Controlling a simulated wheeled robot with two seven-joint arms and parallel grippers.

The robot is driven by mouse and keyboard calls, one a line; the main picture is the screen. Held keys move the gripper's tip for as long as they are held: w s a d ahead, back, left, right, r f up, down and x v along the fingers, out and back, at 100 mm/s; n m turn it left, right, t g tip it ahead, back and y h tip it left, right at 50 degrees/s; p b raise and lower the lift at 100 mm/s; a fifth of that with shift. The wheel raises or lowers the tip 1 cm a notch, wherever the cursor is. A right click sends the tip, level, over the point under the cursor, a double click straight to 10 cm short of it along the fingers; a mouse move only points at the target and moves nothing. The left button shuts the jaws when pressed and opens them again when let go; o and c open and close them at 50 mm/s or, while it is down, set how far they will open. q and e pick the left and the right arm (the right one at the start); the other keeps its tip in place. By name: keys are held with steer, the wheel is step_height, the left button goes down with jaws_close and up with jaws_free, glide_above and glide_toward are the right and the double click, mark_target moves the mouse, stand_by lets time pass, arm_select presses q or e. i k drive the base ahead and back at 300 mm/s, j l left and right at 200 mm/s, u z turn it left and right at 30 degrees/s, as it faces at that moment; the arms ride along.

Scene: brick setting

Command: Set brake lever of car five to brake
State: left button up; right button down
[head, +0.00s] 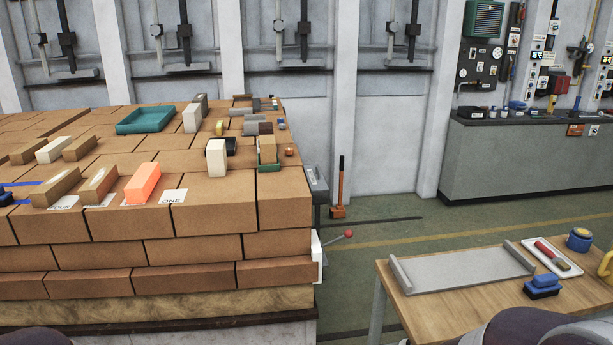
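No number five shows, so I cannot tell which car this is. Neither gripper is in view. Dark rounded parts of my own arms show at the bottom left and bottom right edges, away from the lever.
A wooden table (415,318) at the lower right holds a grey tray (462,268), a white dish (552,258) and a blue brush (543,285). An orange-handled tool (338,190) stands behind the car. Green floor (352,275) lies between car and table.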

mark_target(347, 234)
steer(key=i, duration=1.75)
steer(key=i+u, duration=0.1)
steer(key=u, duration=0.25)
steer(key=i, duration=0.4)
